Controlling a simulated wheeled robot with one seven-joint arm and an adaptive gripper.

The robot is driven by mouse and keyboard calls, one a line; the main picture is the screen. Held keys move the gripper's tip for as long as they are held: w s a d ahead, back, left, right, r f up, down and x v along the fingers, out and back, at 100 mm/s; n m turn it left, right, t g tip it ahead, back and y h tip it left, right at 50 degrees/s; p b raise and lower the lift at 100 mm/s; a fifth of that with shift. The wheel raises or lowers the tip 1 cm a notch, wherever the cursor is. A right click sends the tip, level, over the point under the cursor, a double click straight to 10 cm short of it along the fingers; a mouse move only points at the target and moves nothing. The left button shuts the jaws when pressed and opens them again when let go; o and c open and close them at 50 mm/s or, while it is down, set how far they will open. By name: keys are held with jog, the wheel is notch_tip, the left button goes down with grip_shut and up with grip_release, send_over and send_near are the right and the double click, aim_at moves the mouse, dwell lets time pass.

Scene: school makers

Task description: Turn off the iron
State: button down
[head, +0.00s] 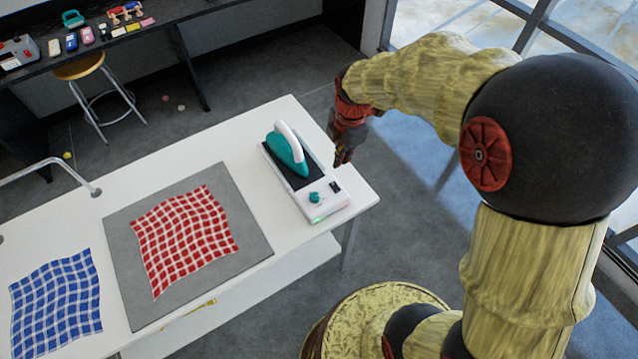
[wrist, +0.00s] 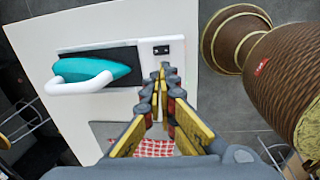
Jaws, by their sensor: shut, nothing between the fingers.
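The teal iron (head: 287,153) with a white handle rests on the black plate of a white base (head: 328,207) near the table's right end. The base has a teal knob (head: 314,197), a small black switch (head: 335,187) and a green light (head: 318,219) at its front edge. My gripper (head: 343,156) is shut and empty, beside the base's right side, with fingers pointing down. In the wrist view the iron (wrist: 105,68) lies left of my gripper (wrist: 165,70). The black switch (wrist: 161,49) shows just beyond the fingertips. The knob is hidden there by the fingers.
A grey mat (head: 258,241) with a red checked cloth (head: 185,235) lies left of the iron on the white table (head: 120,192). A blue checked cloth (head: 55,300) lies further left. Floor is open right of the table; a stool (head: 90,85) stands behind.

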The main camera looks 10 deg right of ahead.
aim_at(333, 186)
jog(key=shift+n, duration=0.4)
jog(key=shift+f, duration=0.15)
jog(key=f, duration=0.4)
jog(key=w+f+b, duration=0.1)
jog(key=f, duration=0.4)
jog(key=f+b, duration=0.1)
jog(key=f, duration=0.3)
jog(key=shift+w+a+f, duration=0.25)
jog(key=shift+w+f, duration=0.1)
